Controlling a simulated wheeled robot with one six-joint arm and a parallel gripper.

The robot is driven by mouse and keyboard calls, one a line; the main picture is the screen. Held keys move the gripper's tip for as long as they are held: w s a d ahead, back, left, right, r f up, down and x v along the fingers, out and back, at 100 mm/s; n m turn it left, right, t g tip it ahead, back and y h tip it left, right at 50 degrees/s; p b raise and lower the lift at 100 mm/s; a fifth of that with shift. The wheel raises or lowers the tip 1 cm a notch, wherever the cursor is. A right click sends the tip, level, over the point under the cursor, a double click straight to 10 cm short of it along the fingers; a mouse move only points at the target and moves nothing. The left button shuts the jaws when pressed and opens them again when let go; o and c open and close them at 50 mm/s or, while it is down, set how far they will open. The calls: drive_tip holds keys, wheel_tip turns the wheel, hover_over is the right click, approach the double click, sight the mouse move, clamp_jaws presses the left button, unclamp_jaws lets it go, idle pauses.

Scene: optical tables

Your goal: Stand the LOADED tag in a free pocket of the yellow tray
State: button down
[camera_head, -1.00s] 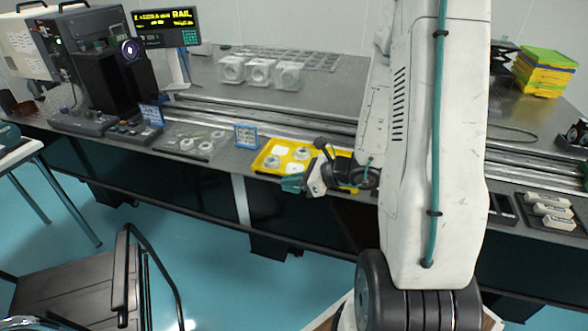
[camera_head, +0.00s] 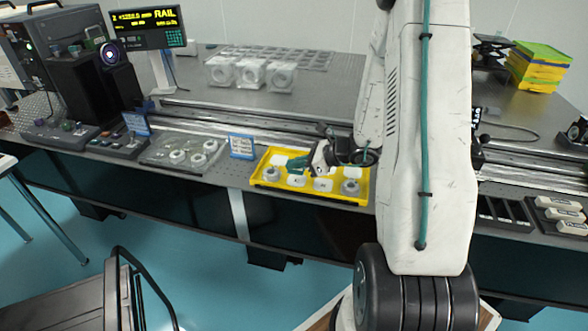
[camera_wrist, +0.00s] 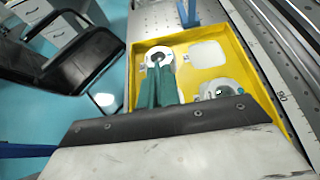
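The yellow tray (camera_head: 258,183) lies near the table's front edge in the head view; its yellow floor and rim also fill the wrist view (camera_wrist: 137,52). White pockets show in it, and ring-shaped parts sit at its left (camera_head: 272,173) and right (camera_head: 350,187). My gripper (camera_head: 296,164) is over the tray's back part. In the wrist view its teal fingers (camera_wrist: 158,80) lie close together, with nothing visible between them, pointing towards a ring part (camera_wrist: 158,56). A small blue tag (camera_head: 241,145) stands left of the tray, another (camera_head: 137,123) farther left. Their lettering is too small to tell which is LOADED.
A clear tray with several ring parts (camera_head: 184,152) lies left of the yellow tray. A long rail (camera_head: 270,122) runs behind. A display and a control box (camera_head: 44,133) are at left; stacked yellow bins (camera_head: 540,68) are at right.

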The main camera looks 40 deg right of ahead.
sight(298, 171)
wheel_tip(298, 171, down, 3)
drive_tip(key=shift+s+a, duration=0.1)
drive_tip(key=shift+s, duration=0.05)
drive_tip(key=c, duration=1.6)
unclamp_jaws()
